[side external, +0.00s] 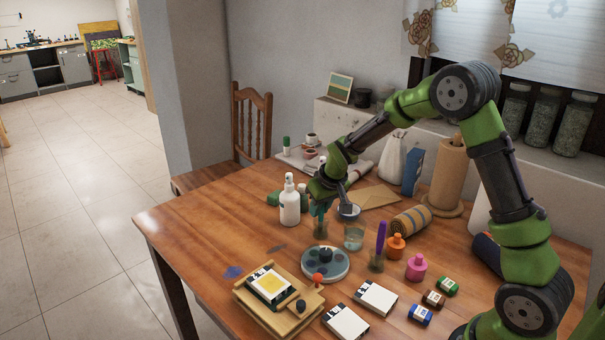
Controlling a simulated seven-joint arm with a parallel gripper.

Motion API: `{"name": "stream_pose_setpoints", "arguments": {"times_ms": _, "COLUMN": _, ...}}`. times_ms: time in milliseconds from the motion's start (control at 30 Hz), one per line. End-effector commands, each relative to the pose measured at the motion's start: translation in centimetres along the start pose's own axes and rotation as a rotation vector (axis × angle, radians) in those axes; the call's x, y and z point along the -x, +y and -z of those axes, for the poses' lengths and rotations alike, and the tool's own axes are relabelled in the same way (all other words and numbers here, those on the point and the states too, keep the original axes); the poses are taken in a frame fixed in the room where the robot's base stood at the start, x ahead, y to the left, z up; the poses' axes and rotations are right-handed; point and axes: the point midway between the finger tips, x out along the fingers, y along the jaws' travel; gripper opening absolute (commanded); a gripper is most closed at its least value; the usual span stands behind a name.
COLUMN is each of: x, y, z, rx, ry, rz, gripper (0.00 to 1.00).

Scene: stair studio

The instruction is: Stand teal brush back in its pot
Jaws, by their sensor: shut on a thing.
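My gripper (322,203) points down over the middle of the table, shut on the teal brush (318,211). Only a short teal piece of the brush shows below the fingers; its upper part is hidden by my gripper. A small clear pot (320,230) stands directly beneath, and the brush looks roughly upright over or in its mouth. I cannot tell whether the brush's lower end touches the bottom of the pot.
A white pump bottle (289,203) stands close left of my gripper, and a clear glass (354,238) close right. A purple brush (381,237) stands in another pot. A round palette (325,264), paint bottles (416,267) and a wooden frame (273,295) lie nearer the front.

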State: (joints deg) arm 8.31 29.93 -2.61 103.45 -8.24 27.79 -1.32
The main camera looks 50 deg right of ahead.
Motion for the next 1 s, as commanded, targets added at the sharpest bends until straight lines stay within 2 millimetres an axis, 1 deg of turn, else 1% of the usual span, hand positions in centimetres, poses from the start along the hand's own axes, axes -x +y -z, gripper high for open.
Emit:
{"name": "stream_pose_setpoints", "arguments": {"times_ms": 233, "x": -0.3, "y": 0.0, "z": -0.1, "rx": 0.001, "ry": -0.001, "rz": 0.000, "gripper": 0.00}}
{"name": "stream_pose_setpoints", "arguments": {"times_ms": 267, "x": -0.3, "y": 0.0, "z": -0.1, "rx": 0.001, "ry": 0.000, "rz": 0.000, "gripper": 0.24}}
{"name": "stream_pose_setpoints", "arguments": {"times_ms": 400, "x": -0.2, "y": 0.0, "z": -0.1, "rx": 0.001, "ry": 0.000, "rz": 0.000, "gripper": 0.46}}
{"name": "stream_pose_setpoints", "arguments": {"times_ms": 667, "x": -0.2, "y": 0.0, "z": -0.1, "rx": 0.001, "ry": 0.000, "rz": 0.000, "gripper": 0.47}}
{"name": "stream_pose_setpoints", "arguments": {"times_ms": 767, "x": 0.2, "y": 0.0, "z": 0.1, "rx": 0.001, "ry": 0.002, "rz": 0.000, "gripper": 0.47}}
{"name": "stream_pose_setpoints", "arguments": {"times_ms": 867, "x": 1.4, "y": 0.0, "z": 0.2, "rx": 0.002, "ry": 0.004, "rz": 0.000, "gripper": 0.47}}
{"name": "stream_pose_setpoints", "arguments": {"times_ms": 1000, "x": 4.3, "y": 0.0, "z": 0.2, "rx": 0.002, "ry": 0.007, "rz": 0.000, "gripper": 0.47}}
